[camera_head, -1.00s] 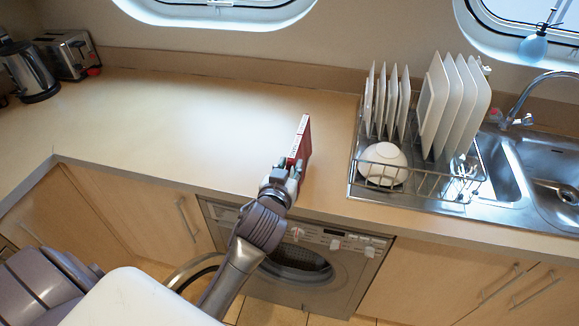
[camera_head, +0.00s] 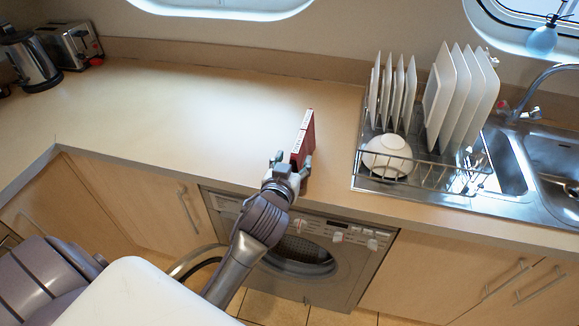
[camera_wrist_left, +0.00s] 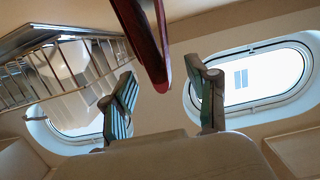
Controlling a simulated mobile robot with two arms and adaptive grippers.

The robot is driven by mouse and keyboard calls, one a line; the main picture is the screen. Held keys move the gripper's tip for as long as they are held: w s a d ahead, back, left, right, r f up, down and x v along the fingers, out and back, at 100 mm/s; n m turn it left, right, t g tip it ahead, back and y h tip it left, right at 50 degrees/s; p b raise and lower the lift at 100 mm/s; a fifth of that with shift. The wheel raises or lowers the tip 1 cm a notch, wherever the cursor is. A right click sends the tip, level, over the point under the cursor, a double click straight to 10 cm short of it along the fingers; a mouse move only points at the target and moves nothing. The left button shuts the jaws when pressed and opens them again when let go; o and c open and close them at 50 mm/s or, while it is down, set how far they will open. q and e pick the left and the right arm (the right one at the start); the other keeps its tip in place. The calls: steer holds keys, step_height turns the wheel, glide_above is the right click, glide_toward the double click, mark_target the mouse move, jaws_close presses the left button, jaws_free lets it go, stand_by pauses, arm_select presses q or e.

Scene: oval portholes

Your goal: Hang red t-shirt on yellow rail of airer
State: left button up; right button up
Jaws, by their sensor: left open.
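I see no t-shirt and no airer with a yellow rail in these views. A thin red book-like thing with a pale, marked edge (camera_head: 303,137) stands on the counter near its front edge, above the washing machine. My left gripper (camera_head: 291,163) is open at its near end, one finger on either side of it in the head view. In the left wrist view the open fingers (camera_wrist_left: 165,100) show apart, and the dark red thing (camera_wrist_left: 150,45) comes down from the top between them. I cannot tell whether either finger touches it. My right gripper is not in view.
A dish rack (camera_head: 430,172) with white plates and a bowl (camera_head: 387,155) stands right of the red thing, beside the sink (camera_head: 548,155). A kettle (camera_head: 30,62) and toaster (camera_head: 72,46) stand far left. The counter (camera_head: 180,120) between is clear. The washing machine (camera_head: 305,255) is below.

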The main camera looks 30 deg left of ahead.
arm_select(q)
steer(key=v, duration=1.2)
steer(key=s+d+f+m+g+h, duration=0.1)
steer(key=d+f+g, duration=0.1)
steer(key=f, duration=1)
steer(key=s+d+f+m+g+h, duration=0.1)
steer(key=d+f+m+g+h, duration=0.1)
steer(key=f, duration=0.9)
steer(key=s+d+f+m+g+h, duration=0.1)
steer(key=s+d+f+g, duration=0.1)
steer(key=f, duration=1)
steer(key=s+a+f+g, duration=0.2)
steer(key=s+f+g, duration=0.1)
steer(key=s+f, duration=0.7)
steer(key=s+a+f+m+g, duration=0.1)
steer(key=s+f+g, duration=0.1)
steer(key=s+f, duration=0.8)
steer(key=shift+s+a+f+g, duration=0.25)
steer(key=shift+a+f+g, duration=0.15)
steer(key=shift+o, duration=0.2)
steer(key=s+a+f+g, duration=0.2)
steer(key=s+a+f, duration=0.1)
steer(key=s, duration=0.6)
steer(key=shift+f, duration=0.1)
